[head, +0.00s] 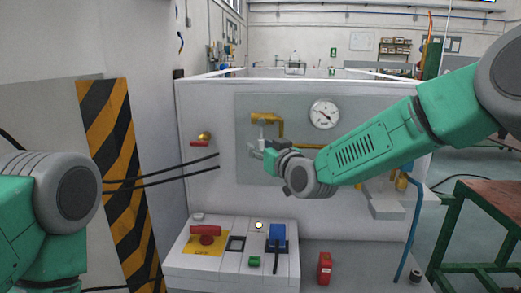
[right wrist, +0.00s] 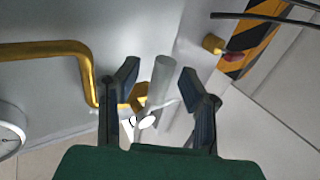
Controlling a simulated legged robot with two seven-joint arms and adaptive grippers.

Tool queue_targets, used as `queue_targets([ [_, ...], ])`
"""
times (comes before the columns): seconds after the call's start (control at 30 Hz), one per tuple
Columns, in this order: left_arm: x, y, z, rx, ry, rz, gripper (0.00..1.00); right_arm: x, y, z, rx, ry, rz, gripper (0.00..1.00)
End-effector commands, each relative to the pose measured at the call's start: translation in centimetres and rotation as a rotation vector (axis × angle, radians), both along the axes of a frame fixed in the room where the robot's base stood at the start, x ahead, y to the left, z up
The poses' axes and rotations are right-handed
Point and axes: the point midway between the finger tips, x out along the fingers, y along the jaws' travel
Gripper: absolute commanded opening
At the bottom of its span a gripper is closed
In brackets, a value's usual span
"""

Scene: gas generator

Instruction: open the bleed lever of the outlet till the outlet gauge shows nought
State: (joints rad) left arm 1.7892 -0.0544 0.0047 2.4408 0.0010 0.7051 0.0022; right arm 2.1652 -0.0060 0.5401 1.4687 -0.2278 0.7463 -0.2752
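The outlet gauge (head: 323,113) is a round white dial on the panel's upper right; its reading is too small to tell. It also shows, cut off, at the left edge of the right wrist view (right wrist: 10,142). Brass outlet piping (head: 267,118) is left of the gauge. My right gripper (head: 256,147) is at the panel just below this piping. In the right wrist view its fingers (right wrist: 160,72) are open, with a grey bar-shaped lever (right wrist: 162,78) between them near a brass fitting (right wrist: 139,96). I cannot tell whether they touch it. My left gripper is out of view.
A red-handled brass valve (head: 203,139) with black cables below is left on the panel. A control box (head: 232,262) with a red switch and a blue lever stands below. A red block (head: 324,268) is beside it. A green-framed table (head: 480,210) stands right.

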Motion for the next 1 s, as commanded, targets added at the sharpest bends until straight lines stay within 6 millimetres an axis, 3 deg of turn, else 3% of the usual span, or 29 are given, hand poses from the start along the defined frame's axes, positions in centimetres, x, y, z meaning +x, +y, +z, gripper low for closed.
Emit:
queue_targets([
  [0.27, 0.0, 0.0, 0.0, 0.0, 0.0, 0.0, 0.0, 0.1, 0.1, 0.0, 0.0, 0.0, 0.0, 0.36],
  [0.37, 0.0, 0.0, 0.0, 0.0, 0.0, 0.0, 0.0, 0.1, 0.1, 0.0, 0.0, 0.0, 0.0, 0.04],
  [0.4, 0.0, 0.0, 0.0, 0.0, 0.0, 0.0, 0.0, 0.1, 0.1, 0.0, 0.0, 0.0, 0.0, 0.0],
  [0.77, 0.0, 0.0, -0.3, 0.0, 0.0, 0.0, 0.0, 0.1, 0.2, -0.1, 0.024, -0.002, 0.0, 0.0],
  [1.0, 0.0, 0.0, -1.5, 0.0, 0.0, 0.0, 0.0, 0.2, 0.9, -0.3, 0.14, -0.013, 0.0, 0.0],
])
